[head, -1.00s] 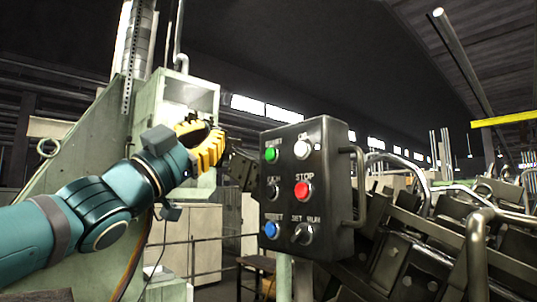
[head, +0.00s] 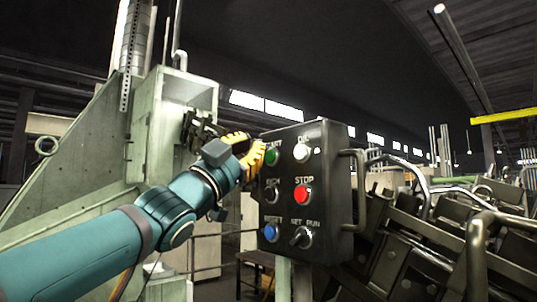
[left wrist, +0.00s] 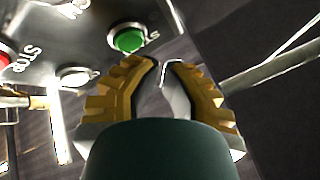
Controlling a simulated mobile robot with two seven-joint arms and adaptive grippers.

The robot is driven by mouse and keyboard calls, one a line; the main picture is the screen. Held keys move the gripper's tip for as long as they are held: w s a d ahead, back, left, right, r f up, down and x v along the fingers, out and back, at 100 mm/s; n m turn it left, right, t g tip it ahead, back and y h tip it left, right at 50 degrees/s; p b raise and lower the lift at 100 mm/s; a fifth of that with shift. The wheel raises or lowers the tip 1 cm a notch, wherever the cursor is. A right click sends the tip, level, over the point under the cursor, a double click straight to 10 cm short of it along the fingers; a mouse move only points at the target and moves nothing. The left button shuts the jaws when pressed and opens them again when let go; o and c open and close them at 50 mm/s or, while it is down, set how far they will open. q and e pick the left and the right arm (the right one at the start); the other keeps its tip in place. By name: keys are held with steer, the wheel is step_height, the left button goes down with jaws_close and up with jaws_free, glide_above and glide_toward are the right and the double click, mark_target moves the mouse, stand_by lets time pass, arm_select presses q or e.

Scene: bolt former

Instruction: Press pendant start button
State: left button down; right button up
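The pendant (head: 330,190) is a dark box with several buttons, upright in the middle of the head view. Its green start button (head: 271,156) is at the top left, its label partly covered by my left gripper (head: 258,158). The gripper's yellow fingers are beside the button's left edge; I cannot tell whether they touch the box. In the left wrist view the green button (left wrist: 129,39) lies just ahead and left of the fingertips (left wrist: 163,64), which are drawn together with only a slight gap and nothing held. My right gripper is not in view.
A white button (head: 302,152) is right of the green one, a red stop button (head: 302,195) below that, and a blue button (head: 271,232) at the lower left. A bar handle (head: 357,190) is on the pendant's right side. A pale green machine (head: 150,150) stands behind my left arm.

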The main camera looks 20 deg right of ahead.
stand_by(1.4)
arm_select(q)
steer(key=shift+w+d, duration=0.2)
steer(key=shift+d, duration=0.25)
